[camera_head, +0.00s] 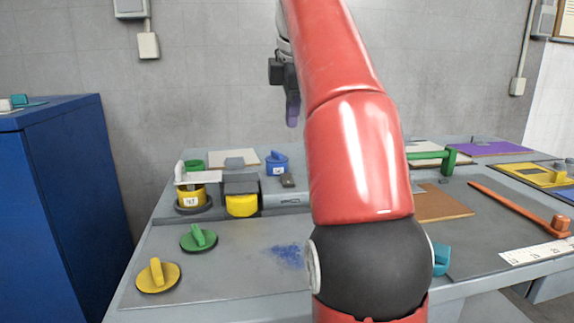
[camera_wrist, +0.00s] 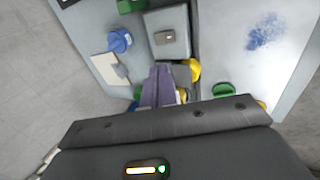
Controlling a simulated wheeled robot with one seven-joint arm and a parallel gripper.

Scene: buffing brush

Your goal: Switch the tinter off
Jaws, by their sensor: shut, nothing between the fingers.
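The tinter appears to be the low grey unit (camera_head: 290,199) at the back of the bench, with a small dark switch (camera_head: 288,180) on top. In the wrist view its grey top (camera_wrist: 157,22) carries the switch (camera_wrist: 168,37). Whether the switch is set on or off cannot be told. A dark grey block with a yellow cup (camera_head: 242,206) stands at its left. My gripper (camera_head: 292,115) points down above the back of the bench, clear of the unit. Its purple fingers (camera_wrist: 158,88) are together and empty, apart from the switch in the wrist view.
A blue pot (camera_head: 277,164) stands behind the switch. A yellow tin (camera_head: 192,196) with a pale flat piece on it is at left. Green (camera_head: 199,238) and yellow (camera_head: 158,275) lids and blue powder (camera_head: 287,256) lie in front. My arm hides the bench's middle.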

